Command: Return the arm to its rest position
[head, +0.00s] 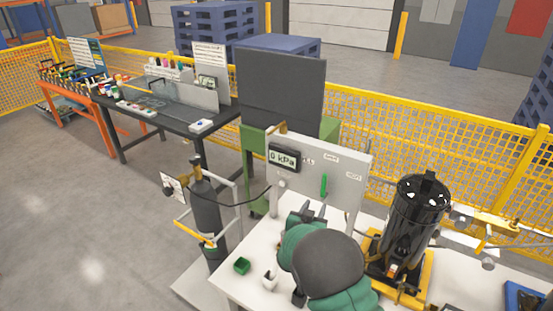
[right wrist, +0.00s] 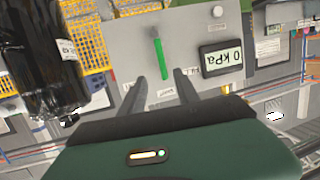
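My right arm comes in from the bottom of the head view, its green and dark grey links over the white table (head: 245,290). My right gripper (head: 308,213) is in front of the grey panel (head: 345,172), partly hidden by my own arm. The display (head: 284,158) reads 0 kPa. My left gripper is out of view.
A black cylinder (head: 412,215) stands on a yellow base at the right of the table. A dark gas bottle (head: 206,207) stands on a cart to the left. The floor farther left is clear.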

